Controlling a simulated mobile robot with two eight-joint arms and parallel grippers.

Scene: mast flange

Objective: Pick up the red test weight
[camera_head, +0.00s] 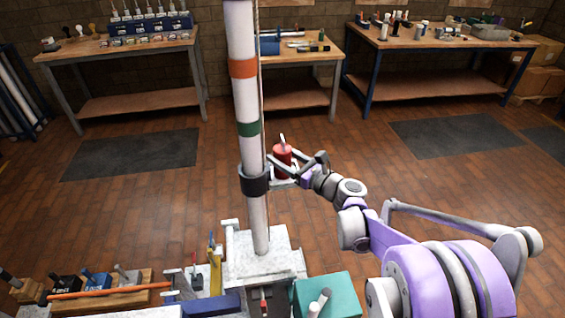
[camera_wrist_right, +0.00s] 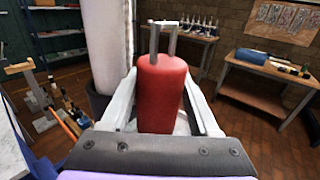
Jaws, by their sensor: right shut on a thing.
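The red test weight (camera_head: 283,161) is a red cylinder with a metal handle on top, just right of the white mast in the head view. It also shows large and upright between the fingers in the right wrist view (camera_wrist_right: 160,95). My right gripper (camera_head: 284,172) is shut on it, with one finger on each side of its body. The lower end of the weight is partly hidden by the gripper. My left gripper is not in either view.
The white mast (camera_head: 247,105) with orange, green and black bands stands close beside the weight on a pale base (camera_head: 262,262). A teal box (camera_head: 325,294) and a wooden block with tools (camera_head: 118,284) are in front. Workbenches (camera_head: 430,52) line the back wall; open floor lies between.

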